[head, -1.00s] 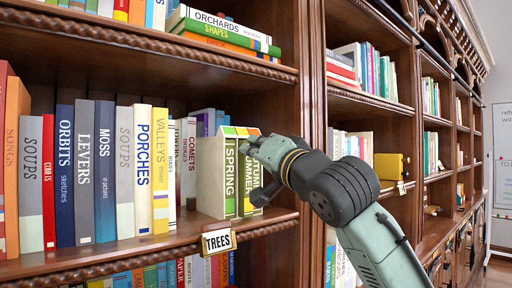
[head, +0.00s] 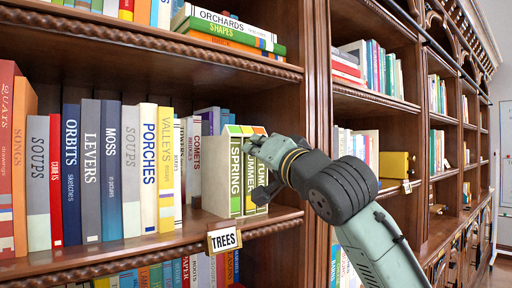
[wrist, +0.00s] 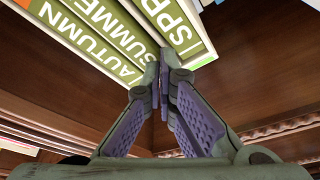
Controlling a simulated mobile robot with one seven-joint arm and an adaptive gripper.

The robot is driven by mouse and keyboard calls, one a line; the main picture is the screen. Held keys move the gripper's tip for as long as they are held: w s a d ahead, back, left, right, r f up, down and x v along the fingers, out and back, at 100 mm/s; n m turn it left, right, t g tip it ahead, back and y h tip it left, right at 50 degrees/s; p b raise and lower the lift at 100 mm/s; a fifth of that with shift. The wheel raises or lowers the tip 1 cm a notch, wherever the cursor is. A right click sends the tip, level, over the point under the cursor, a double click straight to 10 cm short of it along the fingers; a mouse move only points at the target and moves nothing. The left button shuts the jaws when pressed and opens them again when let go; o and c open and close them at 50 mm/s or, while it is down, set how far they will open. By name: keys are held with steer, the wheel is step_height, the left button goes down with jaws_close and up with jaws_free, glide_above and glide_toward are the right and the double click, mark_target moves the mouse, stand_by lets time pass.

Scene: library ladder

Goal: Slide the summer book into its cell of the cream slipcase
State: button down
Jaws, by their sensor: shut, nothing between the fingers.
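The cream slipcase (head: 214,176) stands on the middle shelf at the right end of the book row, its open side facing out. It holds the green spring book (head: 236,170), the summer book (head: 249,178) and the autumn book (head: 261,172), spines outward. In the wrist view the summer book (wrist: 125,40) lies between spring and autumn, its spine looking roughly level with theirs. My gripper (wrist: 160,82) is shut and empty, its fingertips close to the summer spine's lower end; contact cannot be told. In the head view my gripper partly covers the summer and autumn spines.
A row of upright books (head: 120,170) fills the shelf left of the slipcase. A thick wooden upright (head: 317,110) stands close to the right. A TREES label (head: 224,239) hangs on the shelf edge below. Stacked books (head: 225,30) lie on the shelf above.

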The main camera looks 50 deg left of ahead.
steer(key=v, duration=1.4)
steer(key=shift+w+d, duration=0.2)
steer(key=shift+d, duration=0.2)
steer(key=shift+r, duration=0.15)
